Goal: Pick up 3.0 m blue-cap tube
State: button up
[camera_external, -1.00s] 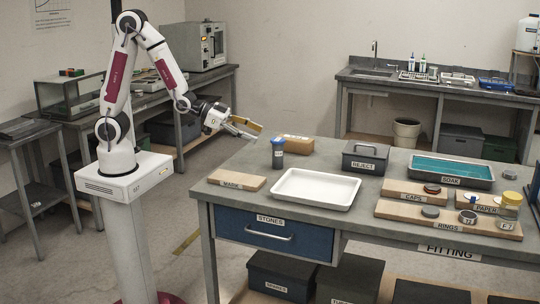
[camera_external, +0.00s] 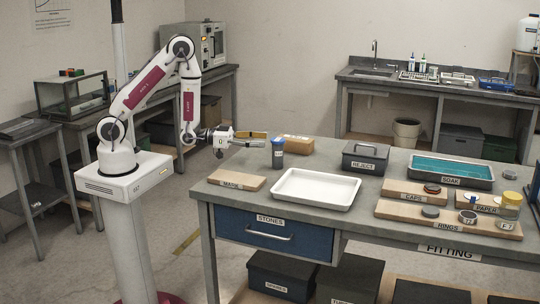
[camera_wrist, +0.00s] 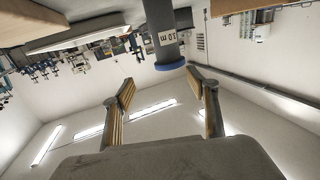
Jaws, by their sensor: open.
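The blue-cap tube (camera_external: 278,153) stands upright on the table, dark grey with a blue cap on top. In the wrist view the tube (camera_wrist: 163,30) appears upside down, with a "3.0 m" label and its blue cap ahead of the fingers. My gripper (camera_external: 266,139) is level, at about the height of the cap and just left of the tube in the external view. In the wrist view my gripper (camera_wrist: 162,82) is open and empty, with the tube beyond its fingertips. I cannot tell the exact gap to the tube.
A tan block (camera_external: 296,144) lies behind the tube. The MARK board (camera_external: 237,181) and a white tray (camera_external: 315,203) are in front. The grey REJECT box (camera_external: 365,165) stands to the right. The teal SOAK tray (camera_external: 450,169) is farther right.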

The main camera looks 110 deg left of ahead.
aim_at(278, 139)
jog(key=shift+s+a+f, duration=0.25)
jog(key=shift+s+a, duration=0.15)
jog(key=shift+s, duration=0.1)
jog(key=x, duration=0.2)
jog(key=shift+w+a, duration=0.15)
jog(key=shift+w, duration=0.15)
dwell(0.5)
jog(key=shift+w+a+f, duration=0.1)
jog(key=shift+w+a, duration=0.35)
jog(key=shift+w, duration=0.25)
jog(key=shift+w+a+f, duration=0.1)
jog(key=shift+w+a, duration=0.35)
jog(key=shift+w, duration=0.2)
jog(key=shift+x, duration=1)
jog(key=shift+r, duration=0.1)
jog(key=c, duration=1.4)
